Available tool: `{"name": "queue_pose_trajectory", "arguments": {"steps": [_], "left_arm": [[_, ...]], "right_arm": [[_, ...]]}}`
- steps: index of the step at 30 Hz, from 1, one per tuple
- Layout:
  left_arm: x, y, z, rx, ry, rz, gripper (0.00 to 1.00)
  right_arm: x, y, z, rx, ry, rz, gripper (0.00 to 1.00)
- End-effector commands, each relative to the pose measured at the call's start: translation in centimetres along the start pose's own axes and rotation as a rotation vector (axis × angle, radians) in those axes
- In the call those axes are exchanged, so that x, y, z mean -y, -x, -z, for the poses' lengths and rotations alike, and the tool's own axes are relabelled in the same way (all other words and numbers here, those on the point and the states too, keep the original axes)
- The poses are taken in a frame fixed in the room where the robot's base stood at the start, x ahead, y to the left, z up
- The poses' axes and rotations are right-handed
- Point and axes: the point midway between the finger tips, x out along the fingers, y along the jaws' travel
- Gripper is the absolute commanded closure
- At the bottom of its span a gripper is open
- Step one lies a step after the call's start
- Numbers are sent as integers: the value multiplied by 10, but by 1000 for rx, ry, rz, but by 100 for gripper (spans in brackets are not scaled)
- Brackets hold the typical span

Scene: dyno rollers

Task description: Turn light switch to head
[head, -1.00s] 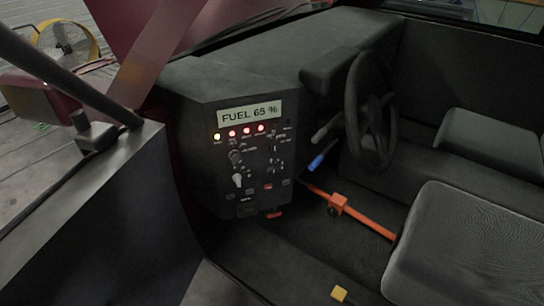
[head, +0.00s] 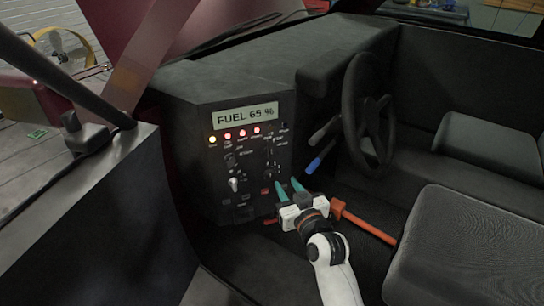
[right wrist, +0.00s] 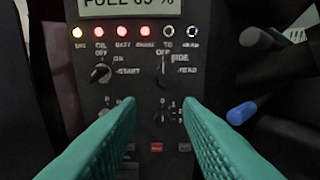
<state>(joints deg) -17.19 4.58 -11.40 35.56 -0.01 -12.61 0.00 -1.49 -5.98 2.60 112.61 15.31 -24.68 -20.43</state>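The light switch (right wrist: 162,77) is a dark rotary knob on the black control panel, with OFF above it and SIDE and HEAD to its right in the right wrist view. Its pointer appears to stand roughly upright, toward OFF. It is small and dim in the head view (head: 270,150). My right gripper (head: 289,188) is open and empty in front of the panel's lower right part. Its two teal fingers (right wrist: 158,103) reach toward the panel below the switch and do not visibly touch it. My left gripper is not in view.
Another knob (right wrist: 100,73), marked OFF, ON and START, sits left of the light switch. Warning lamps (right wrist: 122,32) line the panel above. A blue-tipped lever (head: 313,165) and the steering wheel (head: 352,115) stand to the right. An orange bar (head: 370,230) lies right of my gripper.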

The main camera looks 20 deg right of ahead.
Motion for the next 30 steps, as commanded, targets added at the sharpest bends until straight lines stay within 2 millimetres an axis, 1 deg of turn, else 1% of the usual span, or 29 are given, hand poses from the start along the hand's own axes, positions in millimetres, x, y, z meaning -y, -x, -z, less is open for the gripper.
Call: {"name": "queue_pose_trajectory", "arguments": {"steps": [1,3,5,8,15,21,25,30], "left_arm": [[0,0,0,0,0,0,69],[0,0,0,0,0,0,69],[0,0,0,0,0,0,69],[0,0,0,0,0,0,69],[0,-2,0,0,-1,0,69],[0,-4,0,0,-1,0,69],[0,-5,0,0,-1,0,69],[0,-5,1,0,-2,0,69]], "right_arm": [[2,-4,-5,25,-5,9,67],[3,-9,-9,43,-6,16,67],[4,-14,-10,47,-6,18,67],[4,-28,-10,45,-5,17,67],[4,-77,-12,44,-6,16,67],[5,-109,-13,43,-5,16,67],[5,-121,-13,41,-5,16,67],[5,-126,-14,41,-5,16,67]]}}
